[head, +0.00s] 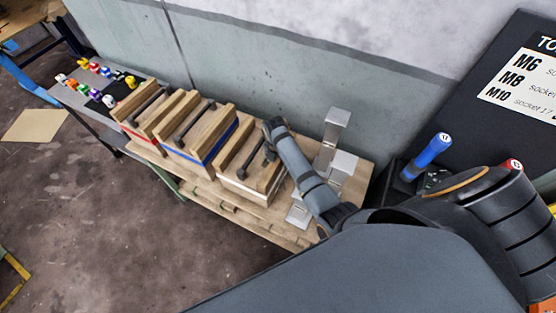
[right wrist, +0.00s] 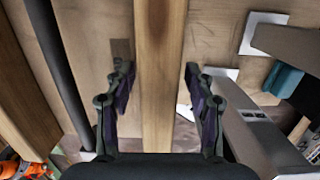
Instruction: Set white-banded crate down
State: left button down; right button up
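The white-banded crate (head: 240,190) stands on the wooden bench (head: 283,234), at the right end of a row of three crates. It is a wooden box with raised end boards, a dark handle bar and a white band low on its front. My right gripper (head: 270,153) is at the crate's upper right part. In the right wrist view, my right gripper (right wrist: 158,75) is open, with one finger on each side of a wooden board (right wrist: 160,35) and gaps to both. The dark bar (right wrist: 58,65) lies left of the fingers. My left gripper is not in view.
A blue-banded crate (head: 205,158) and a red-banded crate (head: 140,140) stand to the left. A grey metal stand (head: 333,140) is close on the right. A blue-handled tool (head: 427,157) stands farther right. Small coloured items (head: 108,100) sit on a far-left table.

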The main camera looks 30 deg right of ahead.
jog(key=shift+r, duration=0.1)
jog(key=shift+r, duration=0.35)
jog(key=r+b, duration=0.1)
jog(key=r, duration=0.2)
jog(key=r+b, duration=0.1)
jog(key=r, duration=0.2)
jog(key=s+a+r+b, duration=0.1)
jog(key=r, duration=0.3)
jog(key=shift+r, duration=0.6)
